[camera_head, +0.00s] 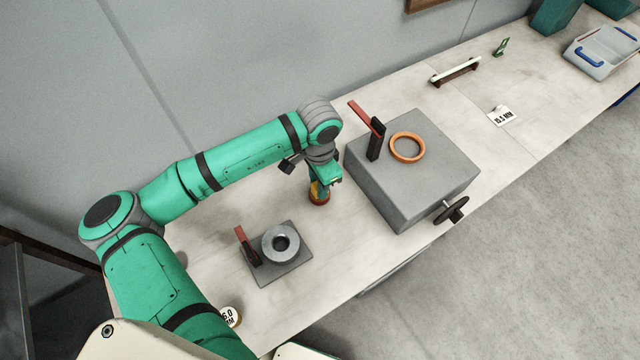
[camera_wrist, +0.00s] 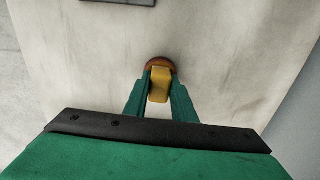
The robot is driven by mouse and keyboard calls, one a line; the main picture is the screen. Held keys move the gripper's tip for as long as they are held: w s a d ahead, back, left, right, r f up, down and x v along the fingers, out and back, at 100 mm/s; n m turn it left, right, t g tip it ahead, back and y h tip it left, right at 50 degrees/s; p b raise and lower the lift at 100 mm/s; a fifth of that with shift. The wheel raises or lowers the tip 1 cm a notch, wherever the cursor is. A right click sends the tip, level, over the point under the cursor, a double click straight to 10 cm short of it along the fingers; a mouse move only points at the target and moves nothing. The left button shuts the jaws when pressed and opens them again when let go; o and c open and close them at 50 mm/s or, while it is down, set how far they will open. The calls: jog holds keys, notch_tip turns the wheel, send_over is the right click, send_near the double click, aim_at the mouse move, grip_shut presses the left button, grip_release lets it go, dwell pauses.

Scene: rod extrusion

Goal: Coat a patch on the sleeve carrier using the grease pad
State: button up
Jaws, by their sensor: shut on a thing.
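My gripper (camera_head: 322,180) points down over the bench and is shut on the grease pad (camera_head: 319,198), which has a yellow grip and a brown-orange round base. In the wrist view the yellow grip sits between the two green fingers (camera_wrist: 159,86), with the round base (camera_wrist: 160,62) beyond them. The pad is at or just above the bench top; I cannot tell if it touches. A grey ring-shaped part (camera_head: 281,243) sits on a dark plate (camera_head: 290,276) with a red-handled clamp. A large grey block (camera_head: 440,158) carries an orange ring (camera_head: 407,147). I cannot tell which is the sleeve carrier.
The block has a red-handled clamp (camera_head: 376,138) on top and a dark hand knob (camera_head: 451,210) at its front. A round "5.0 mm" tag (camera_head: 231,317) lies near the plate. A rack bar (camera_head: 455,72), a "15.5 mm" card (camera_head: 501,116) and a tray (camera_head: 602,52) lie further right.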

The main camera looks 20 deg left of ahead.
jog(key=shift+r, duration=3.5)
